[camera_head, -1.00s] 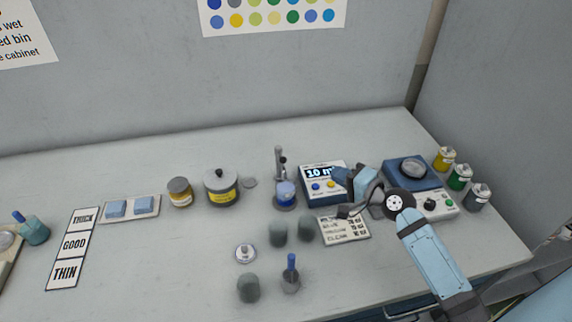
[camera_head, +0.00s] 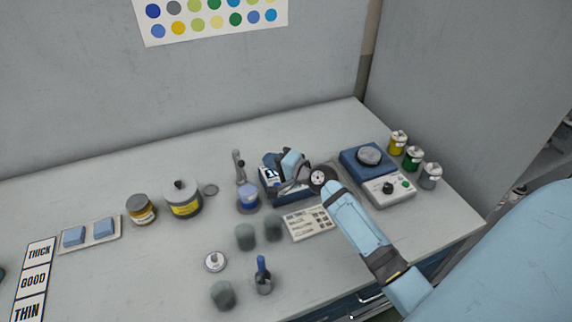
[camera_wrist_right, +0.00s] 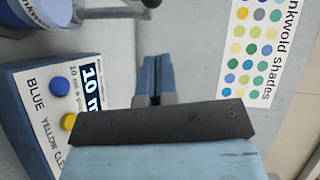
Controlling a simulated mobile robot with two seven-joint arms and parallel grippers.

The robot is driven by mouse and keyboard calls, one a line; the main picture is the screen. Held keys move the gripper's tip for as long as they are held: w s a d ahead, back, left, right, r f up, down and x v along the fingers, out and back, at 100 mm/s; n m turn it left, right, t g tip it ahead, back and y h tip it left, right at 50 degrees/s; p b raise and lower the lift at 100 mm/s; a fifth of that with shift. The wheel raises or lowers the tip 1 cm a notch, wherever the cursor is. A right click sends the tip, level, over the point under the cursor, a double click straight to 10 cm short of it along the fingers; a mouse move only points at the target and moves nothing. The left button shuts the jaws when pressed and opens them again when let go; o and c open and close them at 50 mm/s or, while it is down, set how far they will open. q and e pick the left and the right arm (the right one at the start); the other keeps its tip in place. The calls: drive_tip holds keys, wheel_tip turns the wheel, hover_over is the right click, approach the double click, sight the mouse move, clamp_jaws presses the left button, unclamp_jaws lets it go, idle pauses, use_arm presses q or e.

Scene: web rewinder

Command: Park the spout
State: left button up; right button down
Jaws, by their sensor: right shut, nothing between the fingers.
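A grey upright post with a spout (camera_head: 238,165) stands left of the blue dispenser box (camera_head: 266,190), behind a cup with blue contents (camera_head: 248,200). In the right wrist view, a dark arm that may be the spout (camera_wrist_right: 108,13) crosses the top left, beside the blue-rimmed cup (camera_wrist_right: 42,12). My right gripper (camera_head: 269,158) is over the back of the dispenser box, right of the spout and apart from it. Its blue fingers (camera_wrist_right: 157,72) are shut and empty. The box's display (camera_wrist_right: 92,88) reads 10 and shows blue and yellow buttons. My left gripper is out of view.
In front are a label card (camera_head: 308,224), grey cups (camera_head: 245,236) and a blue-handled tool (camera_head: 263,275). A blue scale-like device (camera_head: 362,158) and small jars (camera_head: 413,158) stand right. A lidded pot (camera_head: 183,199) stands left. The back table is clear.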

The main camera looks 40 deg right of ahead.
sight(240, 162)
drive_tip(key=shift+w+a+f+p, duration=0.25)
drive_tip(key=shift+w+a, duration=0.45)
drive_tip(key=shift+a, duration=0.3)
drive_tip(key=shift+w+a+f+p, duration=0.15)
drive_tip(key=shift+w+a+f, duration=0.1)
drive_tip(key=shift+w+a, duration=0.55)
drive_tip(key=shift+a, duration=0.15)
